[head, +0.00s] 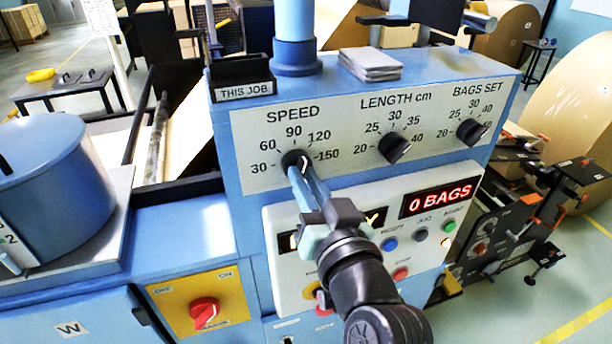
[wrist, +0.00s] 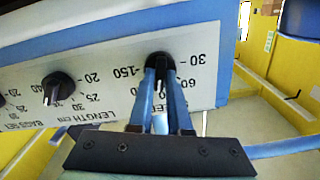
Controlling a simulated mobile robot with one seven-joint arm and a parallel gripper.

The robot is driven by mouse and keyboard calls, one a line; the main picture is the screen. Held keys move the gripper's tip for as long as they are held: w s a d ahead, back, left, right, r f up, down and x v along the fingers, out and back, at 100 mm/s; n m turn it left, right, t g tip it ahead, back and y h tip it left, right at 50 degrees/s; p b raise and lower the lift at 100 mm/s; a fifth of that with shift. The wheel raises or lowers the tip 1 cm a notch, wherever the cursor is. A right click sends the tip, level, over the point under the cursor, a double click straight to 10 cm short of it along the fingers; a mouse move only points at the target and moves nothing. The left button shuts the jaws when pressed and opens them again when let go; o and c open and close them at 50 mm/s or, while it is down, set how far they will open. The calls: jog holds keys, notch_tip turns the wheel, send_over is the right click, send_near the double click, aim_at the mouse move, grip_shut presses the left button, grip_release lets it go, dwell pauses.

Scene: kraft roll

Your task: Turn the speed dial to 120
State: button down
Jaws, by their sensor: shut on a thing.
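The speed dial (head: 295,160) is a black knob at the left of the blue console's white scale plate, marked 30, 60, 90, 120 and 150. My gripper (head: 301,172) reaches it from below right, and its blue fingers are shut on the knob. In the wrist view, where the scale is upside down, the fingers (wrist: 161,78) sit on both sides of the speed dial (wrist: 159,60). A small light mark shows between them. It seems to point toward the upper scale, around 90 to 120, but the fingers hide those numbers there and I cannot tell the exact setting.
The length dial (head: 393,147) and the bags set dial (head: 471,131) are to the right on the same plate. Below are a red display (head: 438,199) reading 0 BAGS, push buttons, and a red rotary switch (head: 204,312). A "THIS JOB" holder (head: 243,80) stands on top.

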jog(key=m+p, duration=0.2)
jog(key=m, duration=0.3)
jog(key=shift+m, duration=0.4)
dwell(0.3)
jog(key=c, duration=0.9)
grip_release()
jog(key=shift+o, duration=0.2)
jog(key=shift+s+d, duration=0.1)
jog(key=b+v, duration=0.5)
jog(key=v, duration=0.7)
jog(key=shift+s, duration=0.4)
